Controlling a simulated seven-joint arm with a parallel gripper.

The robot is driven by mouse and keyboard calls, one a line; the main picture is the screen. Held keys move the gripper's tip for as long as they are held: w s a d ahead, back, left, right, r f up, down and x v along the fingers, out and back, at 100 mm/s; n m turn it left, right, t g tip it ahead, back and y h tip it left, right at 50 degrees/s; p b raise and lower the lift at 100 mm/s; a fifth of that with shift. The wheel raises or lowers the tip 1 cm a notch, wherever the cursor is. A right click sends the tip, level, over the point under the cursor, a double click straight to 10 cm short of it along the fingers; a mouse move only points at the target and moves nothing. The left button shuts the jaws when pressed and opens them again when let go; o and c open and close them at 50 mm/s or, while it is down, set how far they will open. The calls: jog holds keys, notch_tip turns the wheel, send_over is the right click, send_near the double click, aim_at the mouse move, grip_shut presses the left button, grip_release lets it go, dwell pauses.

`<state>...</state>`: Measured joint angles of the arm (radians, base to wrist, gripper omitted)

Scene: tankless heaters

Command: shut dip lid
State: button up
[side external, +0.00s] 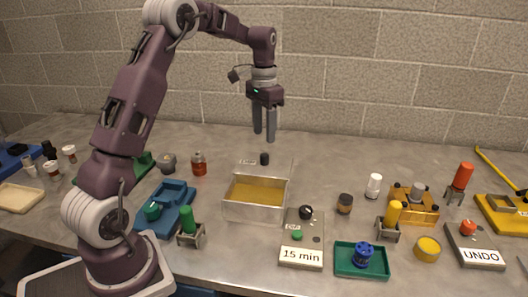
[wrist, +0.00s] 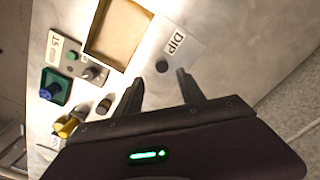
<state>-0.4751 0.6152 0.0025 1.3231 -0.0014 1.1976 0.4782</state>
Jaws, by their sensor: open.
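The dip box (side external: 254,209) is a pale metal tank with amber liquid inside, in the middle of the bench; its open top also shows in the wrist view (wrist: 93,48). Its lid (side external: 281,170) is open at the back of the box, a grey panel with a DIP label and a black knob (side external: 264,158). In the wrist view the knob (wrist: 162,66) lies just beyond my fingertips, beside the DIP label (wrist: 175,42). My gripper (side external: 264,137) is open and empty, pointing down above the knob and apart from it. The lid's exact tilt is hard to tell.
A 15 min timer panel (side external: 301,257) with a black knob stands in front right of the box. A blue tray (side external: 177,196) and a green bottle in a stand (side external: 188,220) are at its left. A dark jar (side external: 344,203) stands to its right.

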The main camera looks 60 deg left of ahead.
aim_at(264, 155)
jog(key=f, duration=0.7)
jog(key=shift+w+a+f, duration=0.1)
jog(key=shift+a+f, duration=0.1)
jog(key=shift+f, duration=0.1)
jog(key=shift+c, duration=0.5)
grip_shut()
jog(key=shift+r, duration=0.1)
dwell(0.4)
